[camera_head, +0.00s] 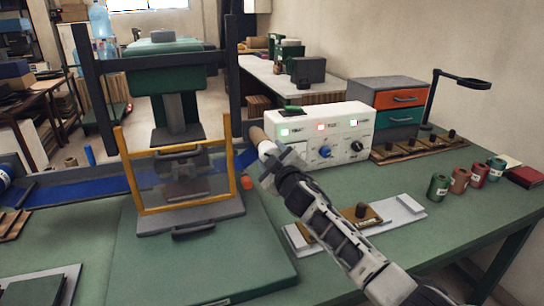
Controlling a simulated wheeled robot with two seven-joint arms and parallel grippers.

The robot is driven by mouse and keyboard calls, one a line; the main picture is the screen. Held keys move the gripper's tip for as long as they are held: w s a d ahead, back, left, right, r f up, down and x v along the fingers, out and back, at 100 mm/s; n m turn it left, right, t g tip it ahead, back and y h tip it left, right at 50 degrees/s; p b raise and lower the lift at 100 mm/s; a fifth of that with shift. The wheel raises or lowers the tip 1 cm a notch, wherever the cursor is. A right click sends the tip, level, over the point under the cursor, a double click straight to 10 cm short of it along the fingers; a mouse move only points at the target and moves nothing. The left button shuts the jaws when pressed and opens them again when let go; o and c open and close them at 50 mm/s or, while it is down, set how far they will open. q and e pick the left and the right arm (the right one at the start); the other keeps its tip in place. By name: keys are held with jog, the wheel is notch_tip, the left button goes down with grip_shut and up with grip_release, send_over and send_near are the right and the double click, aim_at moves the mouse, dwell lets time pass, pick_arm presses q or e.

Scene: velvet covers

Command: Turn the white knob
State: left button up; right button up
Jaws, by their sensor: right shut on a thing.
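The white control box (340,140) stands at the back of the green bench. A blue knob (325,152) and a black knob (356,146) show on its front. My right gripper (272,158) is at the box's left end, in front of the place left of the blue knob. It is shut on a pale piece, which I take to be the white knob (267,147). The hand hides most of that place, so the knob's angle cannot be told. A tan cylinder end (257,134) shows just beyond the fingers. My left gripper is out of view.
A press with a yellow-framed clear guard (180,180) stands close left of my right arm. A pale plate with a brass piece (360,216) lies under the arm. Several small cans (459,181) stand at right. The bench front right is clear.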

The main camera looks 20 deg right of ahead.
jog(key=shift+n, duration=0.5)
jog(key=o, duration=1)
jog(key=shift+c, duration=0.2)
jog(key=shift+s, duration=0.1)
jog(key=s, duration=1.5)
jog(key=shift+s+d+b, duration=0.25)
jog(key=shift+s+b, duration=0.05)
jog(key=shift+s, duration=0.1)
jog(key=shift+f, duration=0.1)
